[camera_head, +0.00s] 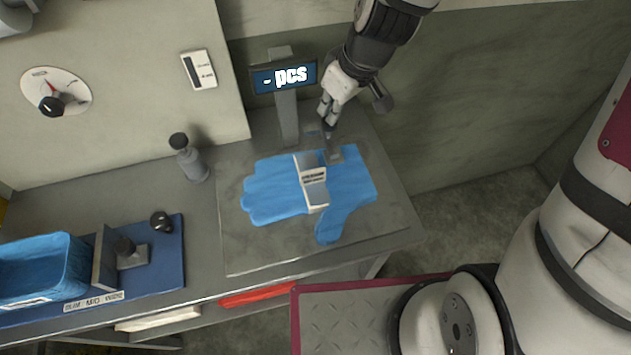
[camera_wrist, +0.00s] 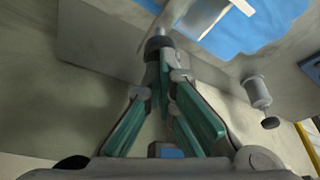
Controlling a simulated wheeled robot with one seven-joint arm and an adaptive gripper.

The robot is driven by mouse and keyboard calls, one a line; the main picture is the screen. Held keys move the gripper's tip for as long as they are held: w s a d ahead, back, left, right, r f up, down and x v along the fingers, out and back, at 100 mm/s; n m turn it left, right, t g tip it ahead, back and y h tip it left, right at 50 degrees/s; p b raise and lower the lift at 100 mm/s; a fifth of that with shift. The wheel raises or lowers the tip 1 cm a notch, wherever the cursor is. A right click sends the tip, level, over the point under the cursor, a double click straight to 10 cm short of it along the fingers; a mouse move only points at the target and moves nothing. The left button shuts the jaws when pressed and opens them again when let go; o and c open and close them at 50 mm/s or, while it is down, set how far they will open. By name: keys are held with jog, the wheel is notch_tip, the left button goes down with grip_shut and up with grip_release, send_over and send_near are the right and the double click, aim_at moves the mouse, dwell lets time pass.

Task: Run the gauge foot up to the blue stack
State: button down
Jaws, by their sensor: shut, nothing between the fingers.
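A grey upright plate (camera_head: 103,258) on a low base with a dark knob (camera_head: 124,246) looks like the gauge foot; it stands on a blue mat at left. Just left of it is a blue block-like stack (camera_head: 42,270); whether they touch I cannot tell. My gripper (camera_head: 327,124) is shut and empty, far to the right of the gauge, over the back edge of a blue glove (camera_head: 275,187). In the wrist view its teal-padded fingers (camera_wrist: 158,58) converge at a dark collar on a pale stem (camera_wrist: 161,24).
The glove has a white paper band (camera_head: 312,180) and lies on a grey plate (camera_head: 238,255). A display (camera_head: 283,77) reading "- pcs" stands behind, close to my gripper.

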jog(key=shift+f+b, duration=0.6)
jog(key=shift+f, duration=0.7)
jog(key=shift+r, duration=0.15)
dwell(0.4)
notch_tip(320, 180, up, 14)
jog(key=p, duration=0.7)
dwell(0.8)
dwell(0.5)
jog(key=s+d+r+m+t+h+b, duration=0.1)
jog(key=s+d+r+m, duration=0.3)
jog(key=s, duration=0.6)
jog(key=s+d+r+m+t+h+b, duration=0.1)
jog(key=s+d+r+m, duration=0.3)
jog(key=s+d+r, duration=0.4)
jog(key=s, duration=0.3)
jog(key=shift+s+d+t+h, duration=0.25)
jog(key=shift+d+t+h, duration=0.05)
